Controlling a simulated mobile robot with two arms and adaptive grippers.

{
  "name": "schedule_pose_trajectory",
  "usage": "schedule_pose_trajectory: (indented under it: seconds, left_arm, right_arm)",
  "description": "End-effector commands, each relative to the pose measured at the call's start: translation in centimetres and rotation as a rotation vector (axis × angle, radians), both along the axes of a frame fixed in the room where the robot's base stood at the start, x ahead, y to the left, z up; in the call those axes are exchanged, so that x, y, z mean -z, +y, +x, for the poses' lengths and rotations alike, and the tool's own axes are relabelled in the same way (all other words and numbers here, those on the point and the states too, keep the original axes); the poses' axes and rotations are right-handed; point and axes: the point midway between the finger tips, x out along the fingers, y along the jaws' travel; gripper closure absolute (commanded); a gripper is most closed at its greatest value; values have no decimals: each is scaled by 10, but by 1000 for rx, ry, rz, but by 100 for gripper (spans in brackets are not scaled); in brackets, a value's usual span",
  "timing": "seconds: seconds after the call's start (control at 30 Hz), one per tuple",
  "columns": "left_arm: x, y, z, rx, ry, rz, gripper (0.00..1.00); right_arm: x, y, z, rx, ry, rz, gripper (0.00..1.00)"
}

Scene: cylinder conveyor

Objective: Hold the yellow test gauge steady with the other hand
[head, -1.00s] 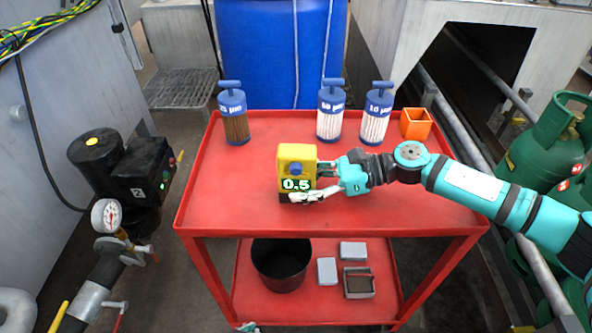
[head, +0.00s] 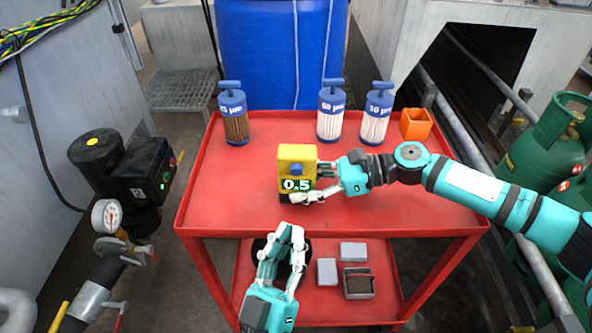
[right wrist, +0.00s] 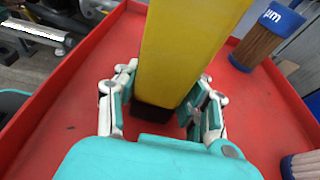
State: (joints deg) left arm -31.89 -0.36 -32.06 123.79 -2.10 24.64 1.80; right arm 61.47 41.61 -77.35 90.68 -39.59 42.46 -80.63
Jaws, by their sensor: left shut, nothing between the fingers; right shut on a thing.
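The yellow test gauge (head: 297,160) stands upright on the red cart's top, its display reading 0.5. My right gripper (head: 308,181) comes in from the right and is shut on the gauge. In the right wrist view the gauge (right wrist: 182,50) rises between the fingers of my right gripper (right wrist: 165,82), its dark base low between them. My left gripper (head: 291,231) is at the cart's front edge, below the gauge in the picture. It is shut and empty, apart from the gauge, pointing up toward it. It covers part of the lower shelf.
The red cart (head: 230,190) has blue-capped filter cylinders at the back: 25 µm (head: 235,125), 50 µm (head: 330,122) and 10 µm (head: 376,122). An orange box (head: 416,124) stands at back right. A black bin (head: 262,250) and grey boxes (head: 327,271) are on the lower shelf. The cart top's left is clear.

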Motion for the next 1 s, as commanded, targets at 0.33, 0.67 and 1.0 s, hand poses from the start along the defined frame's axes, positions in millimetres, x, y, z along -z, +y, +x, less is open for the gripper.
schedule_pose_trajectory:
  seconds: [0.33, 0.67, 1.0]
  left_arm:
    - [-29, 6, -11, -13, -79, -61, 100]
    - [-28, 6, -6, -12, -79, -58, 100]
    - [-29, 4, 36, -13, -80, -58, 100]
  right_arm:
    - [1, 0, 0, 0, 1, -2, 99]
    - [1, 0, 0, 0, 0, -2, 99]
    - [1, 0, 0, -1, 0, -2, 99]
